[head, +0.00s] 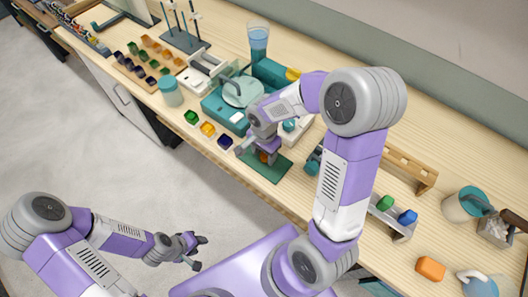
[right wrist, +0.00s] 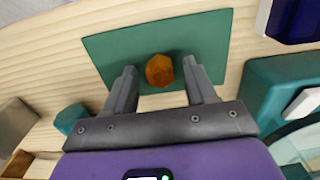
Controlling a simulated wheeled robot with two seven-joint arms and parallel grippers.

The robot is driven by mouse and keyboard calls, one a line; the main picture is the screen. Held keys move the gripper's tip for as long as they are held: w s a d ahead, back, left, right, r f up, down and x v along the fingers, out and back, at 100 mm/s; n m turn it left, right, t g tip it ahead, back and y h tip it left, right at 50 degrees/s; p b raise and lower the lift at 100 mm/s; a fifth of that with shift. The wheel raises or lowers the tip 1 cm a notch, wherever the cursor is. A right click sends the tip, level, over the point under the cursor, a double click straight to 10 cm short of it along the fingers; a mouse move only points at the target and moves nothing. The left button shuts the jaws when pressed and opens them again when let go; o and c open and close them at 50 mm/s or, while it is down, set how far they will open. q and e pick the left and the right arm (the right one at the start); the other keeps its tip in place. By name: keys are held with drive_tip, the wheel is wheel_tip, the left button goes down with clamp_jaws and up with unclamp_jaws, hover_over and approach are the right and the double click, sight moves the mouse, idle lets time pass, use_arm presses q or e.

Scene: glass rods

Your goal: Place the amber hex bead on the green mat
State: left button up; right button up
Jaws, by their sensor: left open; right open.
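The amber hex bead (right wrist: 159,70) appears to rest on the green mat (right wrist: 205,38), near the mat's edge closest to my right gripper. In the head view the mat (head: 270,172) lies near the table's front edge, and the bead (head: 263,157) shows only partly below my right gripper. My right gripper (right wrist: 160,68) is open, with one finger on each side of the bead and a gap visible to both. My left gripper (head: 200,252) is open and empty, over the floor away from the table.
Green (head: 191,117), yellow (head: 208,129) and dark blue (head: 225,141) small pieces sit left of the mat. A teal machine (head: 225,108) stands behind them. A wooden rack (head: 405,168) and an orange block (head: 430,268) are at right. The mat's far part is bare.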

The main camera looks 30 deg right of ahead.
drive_tip(key=shift+r+p, duration=0.3)
wheel_tip(320, 180, up, 12)
drive_tip(key=p, duration=0.2)
drive_tip(key=shift+f, duration=0.15)
idle(0.3)
